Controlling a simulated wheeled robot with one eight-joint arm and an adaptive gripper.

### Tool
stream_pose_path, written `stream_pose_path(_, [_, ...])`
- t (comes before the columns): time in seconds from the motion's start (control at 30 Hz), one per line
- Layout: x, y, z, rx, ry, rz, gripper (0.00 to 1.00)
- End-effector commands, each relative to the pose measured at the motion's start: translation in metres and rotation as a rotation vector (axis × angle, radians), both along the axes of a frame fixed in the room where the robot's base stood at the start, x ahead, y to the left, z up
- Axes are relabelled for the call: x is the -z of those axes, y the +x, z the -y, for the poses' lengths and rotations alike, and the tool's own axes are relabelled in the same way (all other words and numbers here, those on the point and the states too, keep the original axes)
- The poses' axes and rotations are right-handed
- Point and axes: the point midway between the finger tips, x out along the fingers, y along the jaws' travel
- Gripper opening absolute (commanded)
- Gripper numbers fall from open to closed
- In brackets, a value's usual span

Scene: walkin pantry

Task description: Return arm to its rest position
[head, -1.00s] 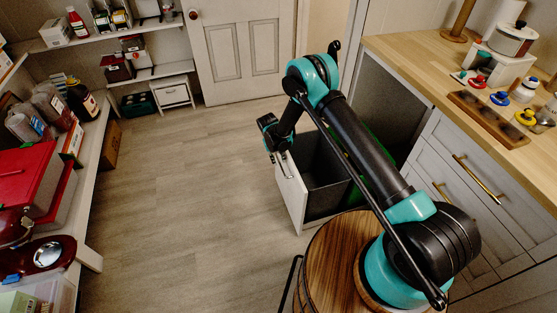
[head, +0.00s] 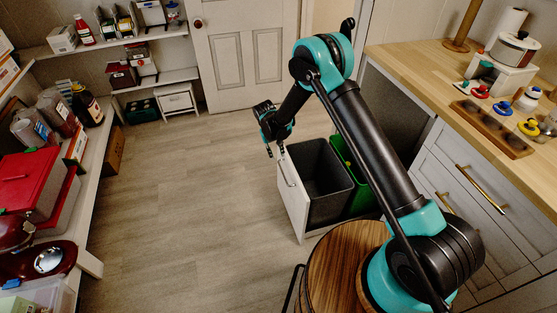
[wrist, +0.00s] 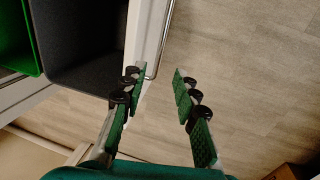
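My gripper (head: 275,150) hangs at the end of my teal and black arm, in the middle of the head view, close to the front of a pulled-out bin drawer. The wrist view shows its two green-padded fingers (wrist: 160,88) apart, with only floor and the drawer front's edge seen between them. The white drawer front (head: 293,192) has a metal handle (head: 287,172). The handle also shows in the wrist view (wrist: 163,45), beyond the fingertips. I cannot tell whether a finger touches the drawer front.
The drawer holds a dark grey bin (head: 324,172) and a green bin (head: 362,196). A wooden counter (head: 420,65) with drawers stands at right. Loaded shelves (head: 97,160) line the left. A closed white door (head: 245,55) is behind. The floor (head: 180,200) between is clear.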

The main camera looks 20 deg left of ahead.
Motion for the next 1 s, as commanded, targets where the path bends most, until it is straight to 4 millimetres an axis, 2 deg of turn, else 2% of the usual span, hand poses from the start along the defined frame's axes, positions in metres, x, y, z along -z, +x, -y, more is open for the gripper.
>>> stream_pose_path(0.2, [-0.011,-0.001,-0.002,0.0,0.0,0.0,0.3])
stream_pose_path(0.7, [-0.014,0.0,0.0,0.003,0.002,0.001,0.3])
stream_pose_path(0.77, [-0.02,0.003,0.006,0.009,0.005,0.002,0.3])
stream_pose_path(0.87, [-0.041,0.011,0.025,0.031,0.019,0.005,0.3])
stream_pose_path(1.0, [-0.087,0.025,0.069,0.075,0.049,0.015,0.3])
